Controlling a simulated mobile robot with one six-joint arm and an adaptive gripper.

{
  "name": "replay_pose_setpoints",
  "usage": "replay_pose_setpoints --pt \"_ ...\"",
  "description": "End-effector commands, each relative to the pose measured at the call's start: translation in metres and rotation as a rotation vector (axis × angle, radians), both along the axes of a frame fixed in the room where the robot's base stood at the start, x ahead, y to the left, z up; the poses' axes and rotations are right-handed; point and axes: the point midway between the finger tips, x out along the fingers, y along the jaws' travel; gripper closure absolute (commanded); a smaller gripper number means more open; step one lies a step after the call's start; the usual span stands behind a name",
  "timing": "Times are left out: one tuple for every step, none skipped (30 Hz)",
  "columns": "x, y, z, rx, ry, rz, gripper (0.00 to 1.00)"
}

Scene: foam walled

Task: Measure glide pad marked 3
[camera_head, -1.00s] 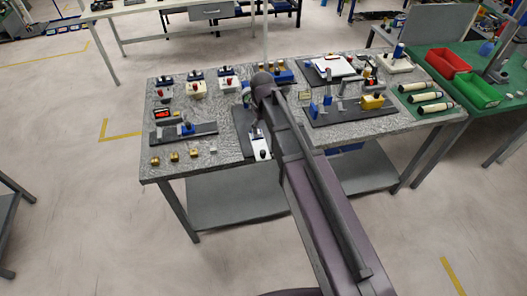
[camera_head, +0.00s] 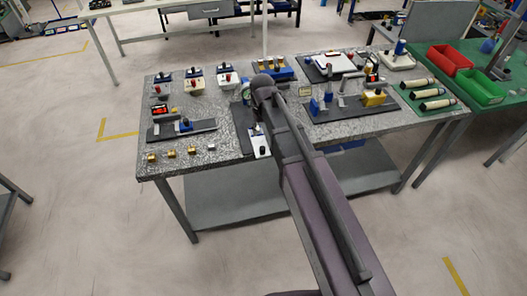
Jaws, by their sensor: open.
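No marking 3 can be read on any part, so I cannot tell which is the glide pad marked 3. A row of small brass-coloured and silvery pieces (camera_head: 171,153) lies along the table's front left edge. Behind it a dark plate (camera_head: 205,126) carries a blue slide piece (camera_head: 185,125). A small device with a red display (camera_head: 160,109) stands behind that plate. My arm reaches over the table's middle, and its rounded joint (camera_head: 262,84) is above the tabletop. My gripper cannot be made out; the arm covers that area.
A white block with a black knob (camera_head: 261,146) is at the front middle, beside my arm. Fixtures on a dark plate (camera_head: 350,110) stand right of the arm. Several dark-ended cylinders (camera_head: 430,93) and red (camera_head: 447,59) and green (camera_head: 482,87) bins are farther right.

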Motion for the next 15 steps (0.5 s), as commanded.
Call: replay_pose_setpoints --pt "0.0 0.0 -0.008 0.0 0.0 0.0 0.3" --pt "0.0 0.0 -0.011 0.0 0.0 0.0 0.3" --pt "0.0 0.0 -0.014 0.0 0.0 0.0 0.3" --pt "0.0 0.0 -0.016 0.0 0.0 0.0 0.3" --pt "0.0 0.0 -0.018 0.0 0.0 0.0 0.3" --pt "0.0 0.0 -0.021 0.0 0.0 0.0 0.3" --pt "0.0 0.0 -0.024 0.0 0.0 0.0 0.3" --pt "0.0 0.0 -0.026 0.0 0.0 0.001 0.3" --pt "0.0 0.0 -0.029 0.0 0.0 0.001 0.3" --pt "0.0 0.0 -0.031 0.0 0.0 0.001 0.3" --pt "0.0 0.0 -0.034 0.0 0.0 0.001 0.3" --pt "0.0 0.0 -0.037 0.0 0.0 0.001 0.3" --pt "0.0 0.001 -0.039 0.0 0.0 0.001 0.3" --pt "0.0 0.001 -0.041 0.0 0.0 0.001 0.3" --pt "0.0 0.001 -0.044 0.0 0.0 0.001 0.3"
